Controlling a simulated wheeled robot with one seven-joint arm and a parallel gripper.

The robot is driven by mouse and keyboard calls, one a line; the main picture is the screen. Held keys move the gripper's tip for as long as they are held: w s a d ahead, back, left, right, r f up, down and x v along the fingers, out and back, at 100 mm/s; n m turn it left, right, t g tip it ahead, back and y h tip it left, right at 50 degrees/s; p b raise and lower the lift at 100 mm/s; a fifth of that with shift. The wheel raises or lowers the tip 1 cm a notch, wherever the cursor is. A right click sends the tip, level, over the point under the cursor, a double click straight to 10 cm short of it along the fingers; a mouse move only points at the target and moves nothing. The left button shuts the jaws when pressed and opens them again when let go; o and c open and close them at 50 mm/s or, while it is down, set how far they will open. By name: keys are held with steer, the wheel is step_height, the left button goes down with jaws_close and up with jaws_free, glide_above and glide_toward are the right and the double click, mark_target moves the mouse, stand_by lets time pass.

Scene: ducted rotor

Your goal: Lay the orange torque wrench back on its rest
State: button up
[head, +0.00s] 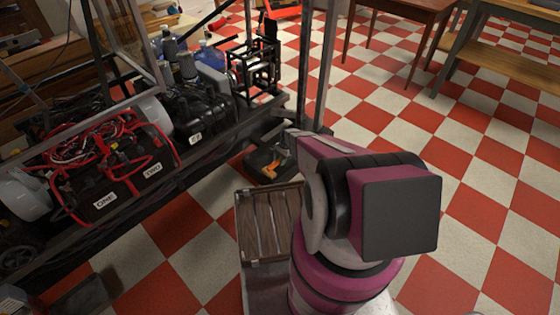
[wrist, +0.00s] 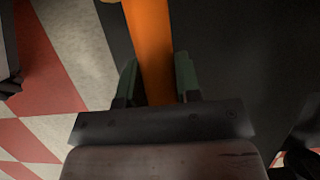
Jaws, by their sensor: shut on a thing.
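The orange torque wrench (wrist: 150,45) runs up and down between the two green fingers of my gripper (wrist: 156,78) in the wrist view. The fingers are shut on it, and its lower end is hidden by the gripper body. A dark surface lies behind the wrench on its right; I cannot tell how far below it is. In the head view, a small orange part (head: 270,172) shows over a low black base at the foot of the frame post, beside the end of my arm. My arm hides most of my gripper there. I cannot make out the wrench's rest for certain.
A metal bench frame (head: 200,155) with red-cabled equipment (head: 120,145) and black machinery stands on the left. An upright post (head: 328,65) rises close behind my arm. A slatted wooden tray (head: 268,225) lies left of my arm. Checkered floor (head: 500,170) is open at right.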

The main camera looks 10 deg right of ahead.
steer(key=o, duration=1.1)
steer(key=v, duration=1)
steer(key=shift+d+r, duration=0.1)
steer(key=shift+r, duration=0.25)
steer(key=s+a+r+n+t+h, duration=0.1)
steer(key=s+r+n, duration=0.2)
steer(key=s+r, duration=0.5)
steer(key=s+a+r+n+h, duration=0.1)
steer(key=s+r+n, duration=0.3)
steer(key=s+r, duration=0.3)
steer(key=s+a+r+n+t+h, duration=0.1)
steer(key=s+r+n, duration=0.2)
steer(key=s+r, duration=0.5)
steer(key=shift+s+a+r+n+t+h, duration=0.1)
steer(key=shift+s+r+n+t+h, duration=0.1)
steer(key=shift+r, duration=1.8)
steer(key=shift+s+r+n+t+h, duration=0.1)
steer(key=shift+r+n, duration=0.1)
steer(key=shift+r, duration=1.75)
